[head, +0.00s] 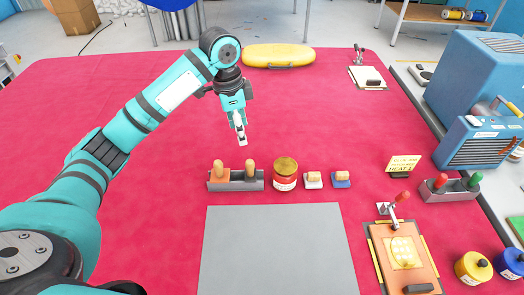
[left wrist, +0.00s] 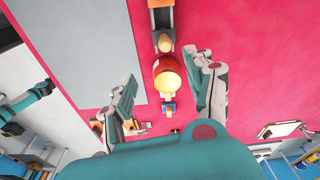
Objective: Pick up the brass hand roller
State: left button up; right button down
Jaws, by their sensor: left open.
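A grey rack (head: 236,186) behind the grey mat holds two upright tools with wooden handles, a left one (head: 219,171) and a right one (head: 250,169). Their lower ends are hidden in the rack, so I cannot tell which is the brass hand roller. The rack's tools also show at the top of the left wrist view, where a wooden handle (left wrist: 165,43) stands near the red tin. My left gripper (head: 241,138) is in the air beyond the rack, apart from it, pointing down. It is open and empty, also in the left wrist view (left wrist: 168,68). My right gripper is not in view.
A red tin (head: 285,175) stands right of the rack, then two small wooden-topped blocks (head: 313,180). A yellow inflatable (head: 278,55) lies at the back. The grey mat (head: 278,250) is bare.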

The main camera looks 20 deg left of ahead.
pick_arm(q)
jog(key=p, duration=0.1)
send_over(248, 162)
jog(key=s, duration=0.1)
notch_tip(248, 162, down, 6)
jog(key=f, duration=0.3)
jog(key=f+p, duration=0.1)
jog(key=f, duration=0.1)
jog(key=shift+w+d, duration=0.1)
jog(key=shift+w, duration=0.15)
jog(key=shift+f, duration=0.5)
jog(key=shift+w+f+p, duration=0.1)
jog(key=shift+f+p, duration=0.2)
jog(key=shift+p, duration=0.05)
jog(key=f, duration=0.3)
jog(key=f+p, duration=0.1)
jog(key=shift+w+f, duration=0.25)
jog(key=shift+w, duration=0.15)
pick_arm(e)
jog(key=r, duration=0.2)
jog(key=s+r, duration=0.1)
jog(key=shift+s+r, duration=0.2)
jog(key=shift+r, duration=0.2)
